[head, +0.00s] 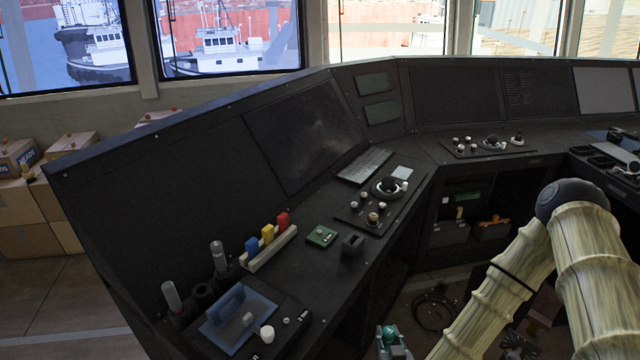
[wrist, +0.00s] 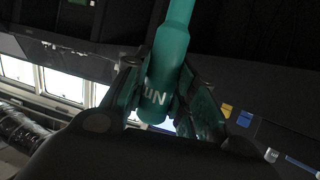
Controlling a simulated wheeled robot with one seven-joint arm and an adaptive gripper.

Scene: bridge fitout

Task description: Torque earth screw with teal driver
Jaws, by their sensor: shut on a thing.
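My gripper (wrist: 160,98) is shut on the teal driver (wrist: 168,55), with a finger on each side of its handle. White letters, partly covered, show near the handle's rounded end. The driver's other end runs out of the top of the wrist view, so its tip is hidden. In the head view my gripper (head: 391,348) is at the bottom edge, low in front of the console, with a bit of teal showing at it. I cannot make out the earth screw in either view.
The dark console (head: 215,165) wraps around the left and back. On its left desk are a rack (head: 270,252) with blue, yellow and red items, a blue tray (head: 228,335), a green box (head: 321,237) and knobs. An open bay (head: 458,235) under the console holds bins.

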